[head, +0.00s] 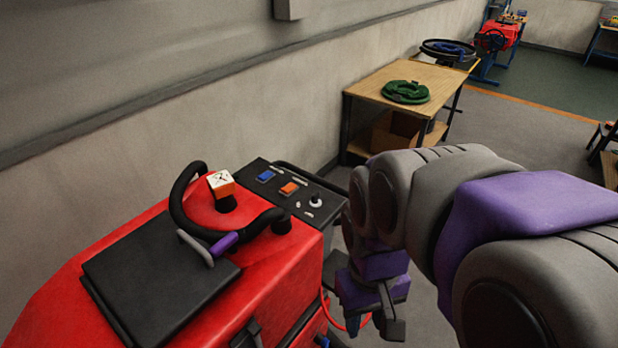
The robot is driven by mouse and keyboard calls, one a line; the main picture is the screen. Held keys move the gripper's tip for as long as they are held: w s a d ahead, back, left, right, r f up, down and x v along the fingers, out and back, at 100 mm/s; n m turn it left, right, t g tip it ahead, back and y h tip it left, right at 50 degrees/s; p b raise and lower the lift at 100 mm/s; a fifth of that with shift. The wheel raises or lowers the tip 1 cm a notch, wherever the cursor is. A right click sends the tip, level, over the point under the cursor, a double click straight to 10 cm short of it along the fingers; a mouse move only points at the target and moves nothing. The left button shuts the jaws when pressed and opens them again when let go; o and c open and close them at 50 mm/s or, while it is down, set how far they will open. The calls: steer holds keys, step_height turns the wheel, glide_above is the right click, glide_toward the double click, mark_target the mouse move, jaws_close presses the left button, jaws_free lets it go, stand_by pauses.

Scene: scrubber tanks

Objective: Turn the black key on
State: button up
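A red scrubber machine (265,300) stands at the lower left with a black control panel (275,190) at its far end. A small knob-like part with a pale base (315,201) sits at the panel's right end. It may be the key, but it is too small to tell or to read its position. My arm comes in from the right, and my gripper (386,312) hangs low, right of the machine and apart from the panel. Its fingers point down and partly overlap, so its opening is unclear. I see nothing held in it.
The panel has a blue switch (265,176) and an orange switch (289,188). A black curved handlebar (190,215) and an orange-and-white block (221,184) stand left of the panel. A wooden table (420,78) with a green coil (405,92) is behind. A wall runs along the left.

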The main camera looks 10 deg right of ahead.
steer(key=o, duration=0.4)
steer(key=shift+n, duration=0.7)
steer(key=w+r, duration=0.1)
steer(key=w, duration=0.2)
steer(key=w+r, duration=0.2)
steer(key=w, duration=0.2)
steer(key=w+r+p, duration=0.1)
steer(key=w, duration=0.2)
steer(key=shift+w+r, duration=0.25)
steer(key=shift+r, duration=0.1)
steer(key=shift+o, duration=0.2)
steer(key=n+t+p, duration=0.2)
steer(key=n+p, duration=0.4)
glide_above(316, 193)
step_height(316, 193, down, 17)
steer(key=b, duration=0.7)
steer(key=shift+a+r, duration=0.1)
steer(key=shift+r, duration=0.05)
steer(key=shift+c, duration=0.2)
steer(key=c, duration=1)
